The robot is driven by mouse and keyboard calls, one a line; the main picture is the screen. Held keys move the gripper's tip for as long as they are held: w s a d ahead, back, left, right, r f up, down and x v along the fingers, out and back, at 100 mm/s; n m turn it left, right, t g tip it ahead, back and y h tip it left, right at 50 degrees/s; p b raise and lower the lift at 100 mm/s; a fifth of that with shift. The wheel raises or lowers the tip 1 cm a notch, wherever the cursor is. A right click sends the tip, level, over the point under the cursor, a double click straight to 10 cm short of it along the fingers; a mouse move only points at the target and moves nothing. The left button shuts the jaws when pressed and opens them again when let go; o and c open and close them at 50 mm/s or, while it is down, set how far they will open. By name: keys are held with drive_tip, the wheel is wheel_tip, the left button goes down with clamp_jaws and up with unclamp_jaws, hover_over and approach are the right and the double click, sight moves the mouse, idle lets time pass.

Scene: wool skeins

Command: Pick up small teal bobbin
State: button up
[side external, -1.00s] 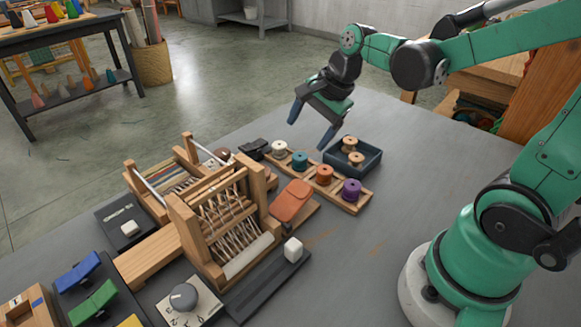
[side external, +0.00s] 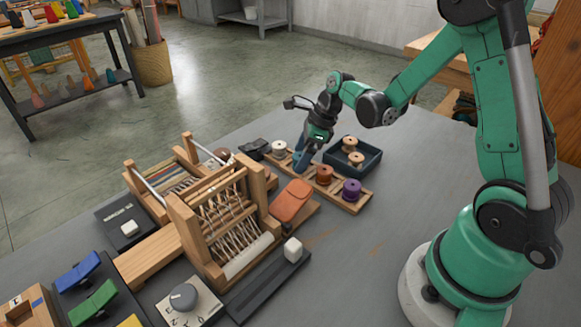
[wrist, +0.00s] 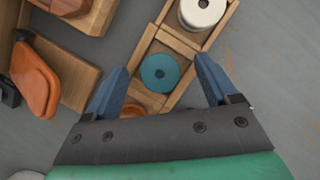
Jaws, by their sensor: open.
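The small teal bobbin (wrist: 160,73) sits in a compartment of the wooden bobbin tray (wrist: 183,45), seen from above in the wrist view. My gripper (wrist: 162,75) is open, with one blue finger on each side of the bobbin in that picture; I cannot tell whether either finger touches it. In the side external view my gripper (side external: 302,165) is over the tray, and its fingers hide the teal bobbin.
A white bobbin (side external: 279,148), an orange bobbin (side external: 324,174) and a purple bobbin (side external: 352,189) share the tray. A dark box (side external: 371,165) with wooden spools stands behind it. An orange shuttle-like piece (side external: 291,201) and a small loom (side external: 222,217) stand in front.

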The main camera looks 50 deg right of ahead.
clamp_jaws()
idle(0.3)
drive_tip(key=shift+r, duration=0.1)
wheel_tip(320, 180, up, 25)
idle(0.9)
